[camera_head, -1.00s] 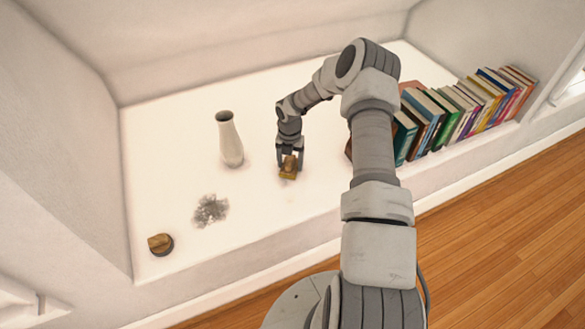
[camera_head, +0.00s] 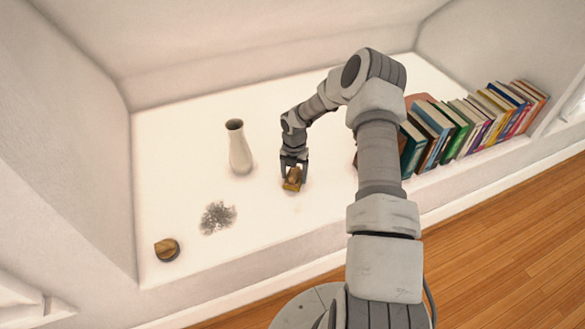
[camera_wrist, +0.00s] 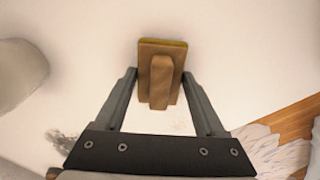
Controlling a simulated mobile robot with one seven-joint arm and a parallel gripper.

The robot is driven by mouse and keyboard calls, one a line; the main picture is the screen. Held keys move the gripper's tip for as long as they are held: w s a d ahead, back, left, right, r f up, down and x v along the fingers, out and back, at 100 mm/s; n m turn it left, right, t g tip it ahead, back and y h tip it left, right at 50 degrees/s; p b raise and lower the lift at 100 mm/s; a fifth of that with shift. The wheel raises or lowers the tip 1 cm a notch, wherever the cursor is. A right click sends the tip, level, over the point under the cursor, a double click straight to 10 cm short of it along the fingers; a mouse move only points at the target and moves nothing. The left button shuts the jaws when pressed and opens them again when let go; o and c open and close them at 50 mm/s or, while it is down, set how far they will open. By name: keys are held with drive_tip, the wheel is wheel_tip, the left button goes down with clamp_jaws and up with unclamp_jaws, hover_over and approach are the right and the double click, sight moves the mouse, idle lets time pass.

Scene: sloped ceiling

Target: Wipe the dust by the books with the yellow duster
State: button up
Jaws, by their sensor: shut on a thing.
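The yellow duster (camera_head: 292,182) has a brown wooden back and handle, with a yellow edge. It is at the white shelf surface, right of the vase. In the wrist view the duster (camera_wrist: 162,62) lies between the fingers. My gripper (camera_head: 293,170) is shut on it; its fingers also show in the wrist view (camera_wrist: 160,78). The books (camera_head: 460,125) lean in a row at the right, partly behind my arm. A dark grey dust patch (camera_head: 217,217) lies left of the duster, away from the books. My arm hides the surface beside the books' left end.
A white vase (camera_head: 239,148) stands just left of my gripper. A round dark-based object with a tan top (camera_head: 166,249) sits at the front left. The shelf's front edge drops to a wooden floor (camera_head: 500,235). The surface behind the vase is clear.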

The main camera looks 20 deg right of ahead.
sight(296, 195)
drive_tip(key=shift+s+d+p, duration=0.2)
drive_tip(key=shift+s+p, duration=1.05)
drive_tip(key=shift+s, duration=5.2)
drive_tip(key=shift+a+f, duration=0.1)
drive_tip(key=shift+a, duration=0.6)
drive_tip(key=shift+w, duration=0.15)
drive_tip(key=shift+w+a+p, duration=0.1)
drive_tip(key=shift+w+p, duration=0.55)
drive_tip(key=shift+w, duration=3)
drive_tip(key=shift+w+a+f+b, duration=0.15)
drive_tip(key=shift+w+b, duration=0.95)
drive_tip(key=shift+w, duration=1.3)
drive_tip(key=shift+w+b, duration=0.75)
drive_tip(key=shift+w, duration=0.6)
drive_tip(key=shift+w+r, duration=0.1)
drive_tip(key=shift+r, duration=0.1)
